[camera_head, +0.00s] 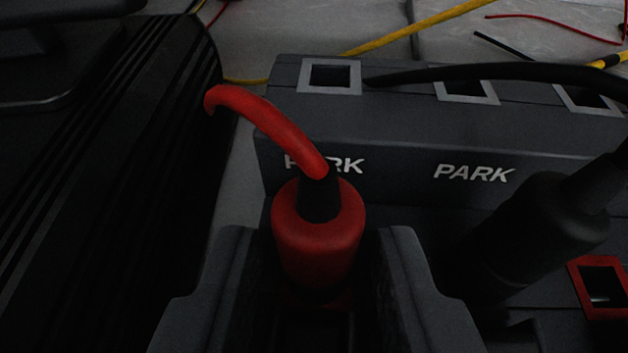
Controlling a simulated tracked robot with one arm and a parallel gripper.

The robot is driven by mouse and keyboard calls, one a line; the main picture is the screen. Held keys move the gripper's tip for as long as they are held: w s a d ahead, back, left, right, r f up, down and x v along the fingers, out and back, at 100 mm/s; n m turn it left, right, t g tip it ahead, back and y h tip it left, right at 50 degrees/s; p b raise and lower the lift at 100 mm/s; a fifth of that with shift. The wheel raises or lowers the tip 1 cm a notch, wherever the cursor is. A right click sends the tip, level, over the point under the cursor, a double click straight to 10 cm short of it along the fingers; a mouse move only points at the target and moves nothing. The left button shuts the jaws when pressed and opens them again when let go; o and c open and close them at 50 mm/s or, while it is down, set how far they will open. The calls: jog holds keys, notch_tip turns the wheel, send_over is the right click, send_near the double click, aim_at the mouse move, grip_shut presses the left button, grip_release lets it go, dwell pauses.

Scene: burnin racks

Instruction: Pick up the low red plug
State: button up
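The red plug (318,240) stands nearly upright in front of the left PARK label, with a short red cable (265,115) curving from its top up to the left. My gripper (318,240) has its two dark fingers on either side of the plug, with a narrow dark gap showing on each side. It looks open around the plug. A little red shows just under the plug, but its lower end and whatever it sits in are mostly hidden.
Behind is a dark rack block (400,130) with PARK labels and several grey-framed square sockets. A black plug (535,235) with a thick cable stands to the right, near a red-framed socket (600,290). A black ribbed unit (110,170) is close on the left.

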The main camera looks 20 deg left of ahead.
jog(key=shift+w+a+f, duration=0.1)
jog(key=shift+w, duration=0.3)
jog(key=shift+c, duration=0.2)
grip_shut()
notch_tip(320, 180, up, 10)
jog(key=p, duration=0.2)
jog(key=shift+p, duration=0.35)
